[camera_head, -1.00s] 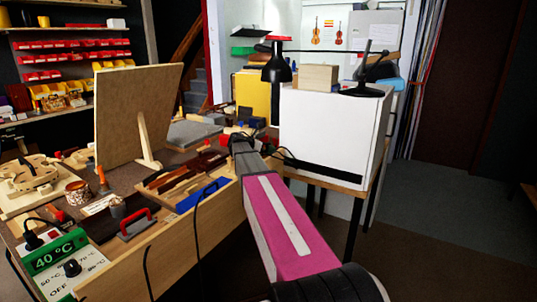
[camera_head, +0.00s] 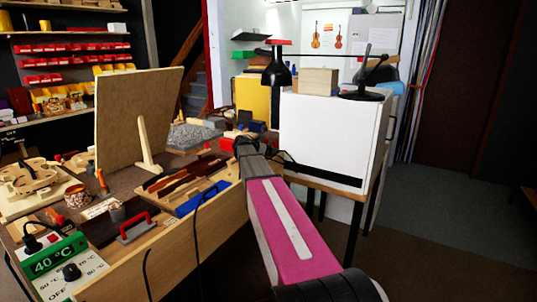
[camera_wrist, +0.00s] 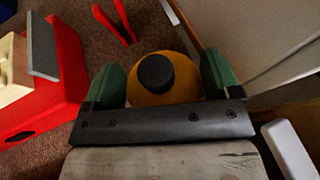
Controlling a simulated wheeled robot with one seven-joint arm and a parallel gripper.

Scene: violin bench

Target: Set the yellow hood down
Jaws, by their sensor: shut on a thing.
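The yellow hood (camera_wrist: 166,92), a rounded orange-yellow piece with a black knob on top, shows in the wrist view between the two green fingers of my gripper (camera_wrist: 164,85). My gripper is shut on it. In the head view my gripper end (camera_head: 245,147) is over the right end of the bench, near the white box. The hood cannot be made out there. The wrist view looks down past the hood on a brown speckled surface, and I cannot tell whether the hood touches it.
A red thing with a grey plate (camera_wrist: 42,45) lies left of the hood, and red handles (camera_wrist: 116,22) lie beyond it. The white box (camera_head: 330,135) stands right of my gripper. A black lamp (camera_head: 277,72) and an upright brown board (camera_head: 138,110) stand nearby.

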